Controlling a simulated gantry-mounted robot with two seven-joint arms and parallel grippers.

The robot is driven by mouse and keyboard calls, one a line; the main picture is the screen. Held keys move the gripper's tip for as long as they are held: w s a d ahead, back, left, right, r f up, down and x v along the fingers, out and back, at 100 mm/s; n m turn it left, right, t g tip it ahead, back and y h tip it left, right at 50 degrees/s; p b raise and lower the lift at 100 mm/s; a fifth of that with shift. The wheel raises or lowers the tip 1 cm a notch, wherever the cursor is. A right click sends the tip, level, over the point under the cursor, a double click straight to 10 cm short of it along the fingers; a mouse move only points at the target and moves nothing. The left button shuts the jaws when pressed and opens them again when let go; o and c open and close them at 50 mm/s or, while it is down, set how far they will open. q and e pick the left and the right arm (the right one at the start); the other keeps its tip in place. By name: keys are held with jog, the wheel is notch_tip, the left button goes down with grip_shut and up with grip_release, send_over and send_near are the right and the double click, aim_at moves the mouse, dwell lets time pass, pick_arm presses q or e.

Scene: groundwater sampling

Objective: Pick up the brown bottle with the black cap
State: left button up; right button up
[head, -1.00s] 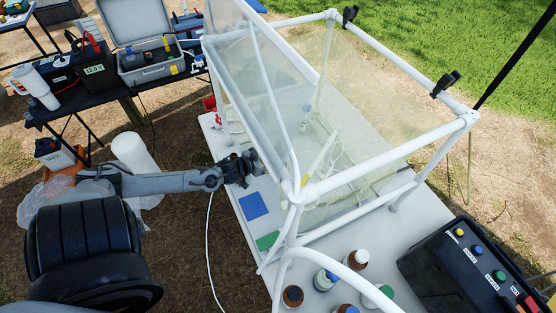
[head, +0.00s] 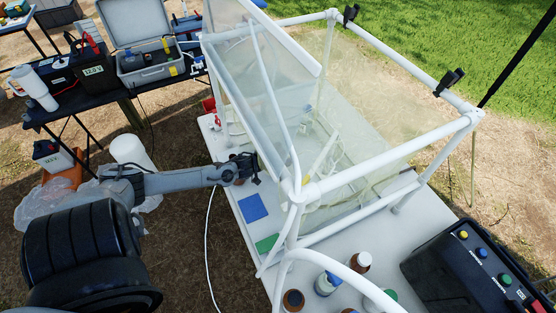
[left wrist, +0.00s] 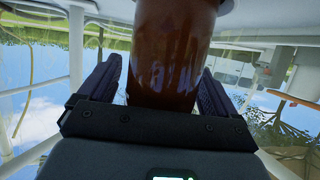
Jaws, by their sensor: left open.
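A brown bottle (left wrist: 172,50) fills the middle of the left wrist view, between the two dark fingers of my left gripper (left wrist: 155,88). The fingers stand apart on either side of it; I cannot tell whether they touch it. Its cap cannot be made out in that view. In the head view my left gripper (head: 245,169) is open at the left edge of the white table, beside the clear-walled frame, and mostly hides whatever is between its fingers. My right gripper is not in view.
A white pipe frame with clear sheets (head: 400,149) stands over the table (head: 232,196), close to my left gripper. A blue square (head: 252,208) and a green one (head: 267,243) lie nearer. Several bottles, including a white-capped brown one (head: 360,262), stand at the front.

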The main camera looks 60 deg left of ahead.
pick_arm(q)
jog(key=shift+c, duration=0.3)
jog(key=c, duration=1.3)
jog(key=shift+o, duration=0.2)
jog(key=shift+r, duration=0.1)
